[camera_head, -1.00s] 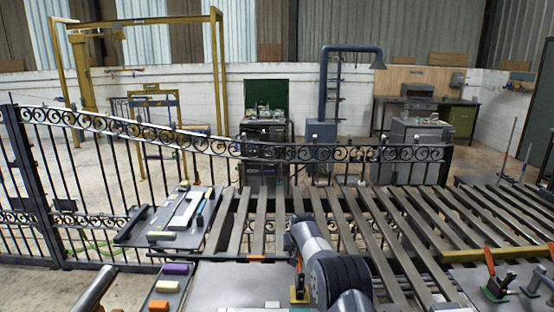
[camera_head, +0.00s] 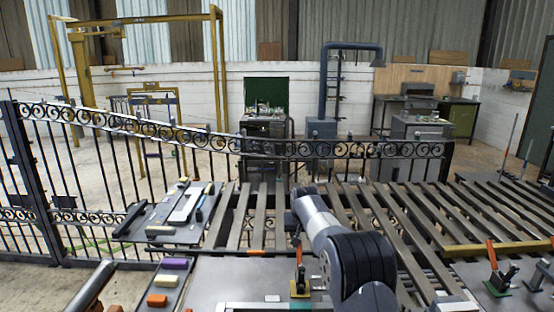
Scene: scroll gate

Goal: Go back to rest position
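My grey and black arm rises from the bottom edge, right of centre, and its far joint reaches over the slatted bench (camera_head: 255,225). My gripper cannot be made out; the end of the arm past that far joint is not clearly visible. The black scroll gate (camera_head: 200,130) stands behind the bench, with a row of scrolls along its sloping top rail. I see nothing held by the arm.
A toggle clamp with an orange handle (camera_head: 299,265) stands close left of my arm. More clamps (camera_head: 497,272) are at the right. A tool board (camera_head: 180,212) lies on the left of the bench. Purple, orange and yellow blocks sit in a tray (camera_head: 163,284) at lower left.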

